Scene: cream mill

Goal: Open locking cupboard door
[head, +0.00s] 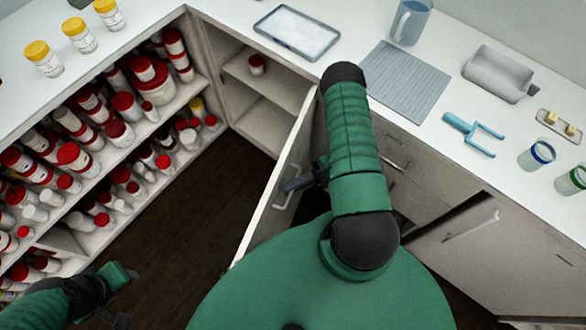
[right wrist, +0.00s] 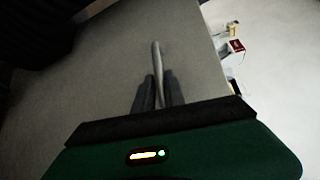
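The white cupboard door (head: 262,222) stands swung well open, seen nearly edge-on in the head view. Its bar handle (head: 291,187) is on the face toward my right arm. My right gripper (head: 290,186) is at this handle. In the right wrist view the handle (right wrist: 156,62) runs between the two dark fingers (right wrist: 158,92), which are close together on it. The opened cupboard (head: 262,98) shows a shelf with one red-capped jar (head: 257,64). My left gripper (head: 127,293) is open and empty at the lower left, away from the door.
Open shelves (head: 140,140) full of red-capped bottles stand at left. The white counter (head: 350,25) carries a tray (head: 297,32), a jug (head: 410,22), a scoop (head: 498,73) and a blue fork (head: 474,133). Another door (head: 470,228) hangs ajar at right. Dark floor (head: 200,195) is clear between.

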